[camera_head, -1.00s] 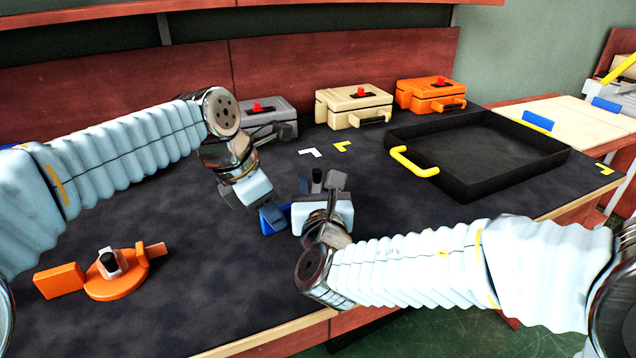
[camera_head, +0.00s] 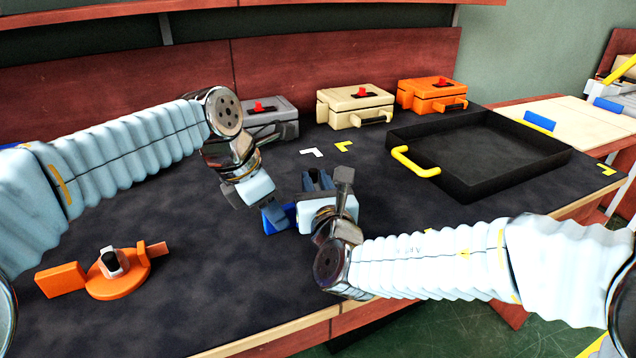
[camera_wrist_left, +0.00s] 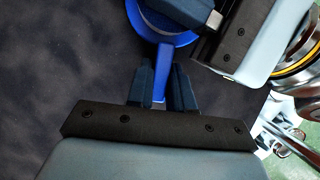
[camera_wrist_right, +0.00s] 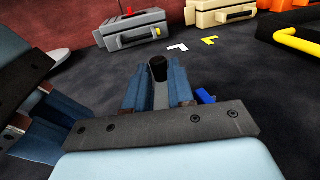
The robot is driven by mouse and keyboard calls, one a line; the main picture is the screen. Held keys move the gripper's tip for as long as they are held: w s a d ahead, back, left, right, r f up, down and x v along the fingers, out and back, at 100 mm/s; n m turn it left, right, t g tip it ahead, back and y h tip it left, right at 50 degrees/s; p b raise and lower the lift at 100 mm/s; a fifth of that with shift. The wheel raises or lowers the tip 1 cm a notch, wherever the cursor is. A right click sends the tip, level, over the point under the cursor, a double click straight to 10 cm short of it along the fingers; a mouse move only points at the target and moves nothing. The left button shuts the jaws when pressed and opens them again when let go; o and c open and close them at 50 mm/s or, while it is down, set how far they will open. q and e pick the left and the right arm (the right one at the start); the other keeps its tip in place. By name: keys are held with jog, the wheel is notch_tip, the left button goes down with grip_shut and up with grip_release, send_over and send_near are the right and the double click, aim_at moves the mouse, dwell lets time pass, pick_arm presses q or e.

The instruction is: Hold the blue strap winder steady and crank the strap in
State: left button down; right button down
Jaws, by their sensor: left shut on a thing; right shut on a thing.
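The blue strap winder (camera_head: 291,213) stands on the dark mat at the middle of the bench, largely hidden by my grippers in the head view. In the left wrist view its round blue drum (camera_wrist_left: 134,12) is at the top, with a straight blue handle (camera_wrist_left: 160,75) running down. My left gripper (camera_head: 273,216) is shut on that handle. My right gripper (camera_head: 318,180) is over the drum, shut on the crank. In the right wrist view the crank's dark knob (camera_wrist_right: 158,68) shows between the fingers. I cannot make out the strap clearly.
An orange winder (camera_head: 118,275) lies on the mat at the front left. Grey (camera_head: 270,120), beige (camera_head: 355,105) and orange (camera_head: 432,95) cases line the back. A black tray (camera_head: 500,185) with a yellow handle is at the right. The two grippers are close together.

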pick_arm(q)
jog(key=shift+a, duration=0.3)
pick_arm(e)
jog(key=shift+w+d+n+g+y, duration=0.1)
jog(key=shift+d+n+g+y, duration=0.1)
jog(key=shift+n+y, duration=0.35)
jog(key=shift+w+d+n+g+y, duration=0.15)
jog(key=shift+n+g+y, duration=0.1)
jog(key=shift+y, duration=0.5)
jog(key=c, duration=1.1)
grip_release()
jog(key=shift+s, duration=0.1)
jog(key=shift+o, duration=0.3)
jog(key=shift+a, duration=0.1)
pick_arm(q)
jog(key=shift+d, duration=0.15)
pick_arm(e)
jog(key=shift+s+a, duration=0.1)
jog(key=shift+a, duration=0.05)
jog(key=v, duration=0.7)
jog(key=shift+s+f, duration=0.1)
jog(key=shift+s, duration=0.15)
pick_arm(q)
jog(key=c, duration=0.9)
grip_release()
